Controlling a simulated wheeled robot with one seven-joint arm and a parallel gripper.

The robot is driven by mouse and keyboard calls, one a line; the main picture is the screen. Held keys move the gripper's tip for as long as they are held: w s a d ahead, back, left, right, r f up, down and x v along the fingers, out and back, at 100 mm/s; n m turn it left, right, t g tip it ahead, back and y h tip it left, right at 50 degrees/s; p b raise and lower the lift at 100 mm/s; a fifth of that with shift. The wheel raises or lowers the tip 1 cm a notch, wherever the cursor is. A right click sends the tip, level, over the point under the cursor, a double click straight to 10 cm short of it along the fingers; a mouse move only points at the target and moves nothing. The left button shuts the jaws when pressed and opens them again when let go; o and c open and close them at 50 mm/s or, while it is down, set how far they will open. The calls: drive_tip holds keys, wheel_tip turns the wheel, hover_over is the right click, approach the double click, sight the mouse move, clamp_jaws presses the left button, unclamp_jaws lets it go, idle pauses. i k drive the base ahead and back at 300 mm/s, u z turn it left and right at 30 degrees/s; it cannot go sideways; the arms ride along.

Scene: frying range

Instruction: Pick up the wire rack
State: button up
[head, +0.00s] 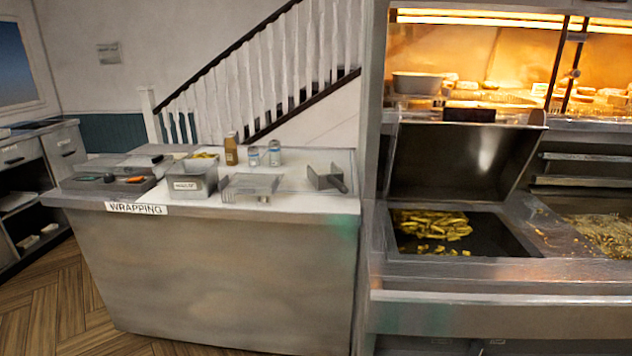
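A low grey rack-like piece (251,185) lies near the front edge of the wrapping counter, right of a labelled metal tub. It looks like the wire rack, but its wires are too small to make out clearly. Small prongs or legs show at its front, close to the counter edge. Its top looks bare. My gripper is not in view.
The wrapping counter (230,265) also holds a labelled tub (192,180), a dark tray (108,181), a brown bottle (231,150), two small jars (274,153) and a metal scoop (325,178). The fryer range (455,275) with chips stands right. Wooden floor shows left.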

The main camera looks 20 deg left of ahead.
sight(224, 182)
drive_tip(key=z, duration=1.5)
drive_tip(key=k, duration=1.75)
drive_tip(key=u, duration=2.6)
drive_tip(key=i, duration=0.8)
drive_tip(key=u, duration=0.1)
